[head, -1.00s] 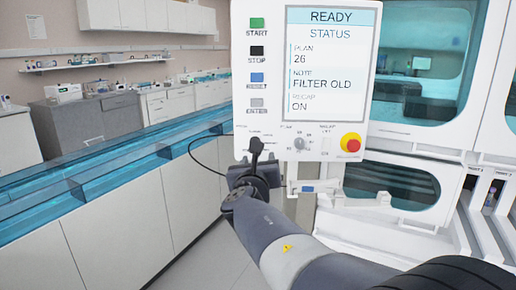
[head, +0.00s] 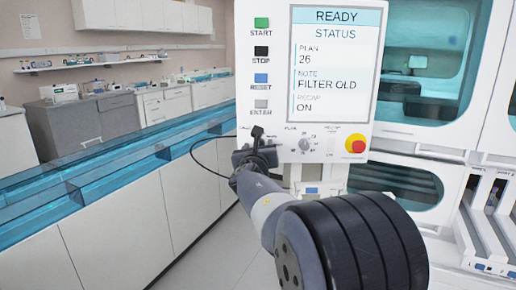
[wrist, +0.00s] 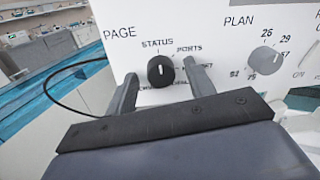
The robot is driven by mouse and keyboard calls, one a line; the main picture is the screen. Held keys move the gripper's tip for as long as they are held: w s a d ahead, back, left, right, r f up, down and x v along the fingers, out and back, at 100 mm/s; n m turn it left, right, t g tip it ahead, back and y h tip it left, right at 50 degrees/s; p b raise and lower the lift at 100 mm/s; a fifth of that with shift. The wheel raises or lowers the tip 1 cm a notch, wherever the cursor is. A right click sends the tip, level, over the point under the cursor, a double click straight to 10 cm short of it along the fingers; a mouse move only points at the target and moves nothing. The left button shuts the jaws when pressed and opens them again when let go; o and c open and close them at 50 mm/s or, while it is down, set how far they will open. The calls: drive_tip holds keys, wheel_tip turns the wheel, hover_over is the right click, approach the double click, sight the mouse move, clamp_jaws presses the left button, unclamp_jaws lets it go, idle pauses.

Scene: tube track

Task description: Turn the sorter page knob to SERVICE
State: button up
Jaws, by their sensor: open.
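The black page knob (wrist: 161,71) is on the white control panel (wrist: 205,20) under the word PAGE in the wrist view. Its white mark points up toward STATUS. PORTS is at its upper right; the lower labels are partly hidden. My gripper (wrist: 160,88) is open, with one dark finger on each side of the knob and visible gaps between. In the head view my gripper (head: 258,140) is at the panel's lower left and hides the knob. The panel's screen (head: 335,65) reads READY, STATUS, PLAN 26, NOTE FILTER OLD, RECAP ON.
The grey PLAN knob (wrist: 267,58) is right of the page knob. A red emergency button (head: 355,146) is at the panel's lower right. START (head: 262,22), STOP, RESET and ENTER buttons line the left edge. A blue-topped track (head: 150,170) runs along the left.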

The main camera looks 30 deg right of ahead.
drive_tip(key=c, duration=1)
drive_tip(key=shift+o, duration=0.2)
drive_tip(key=shift+f+m+b, duration=0.1)
drive_tip(key=shift+m+b, duration=0.25)
drive_tip(key=shift+m, duration=0.05)
drive_tip(key=shift+s+d+f+n+t+y+b, duration=0.1)
drive_tip(key=shift+n+t+y+b, duration=0.25)
drive_tip(key=shift+n+b, duration=6.7)
drive_tip(key=shift+d+f+n+t+y+b, duration=0.15)
drive_tip(key=shift+n+y+b, duration=0.3)
drive_tip(key=shift+n+b, duration=6.6)
drive_tip(key=n+p, duration=0.5)
drive_tip(key=p, duration=0.1)
drive_tip(key=shift+a+r+n, duration=0.1)
drive_tip(key=shift+n, duration=0.2)
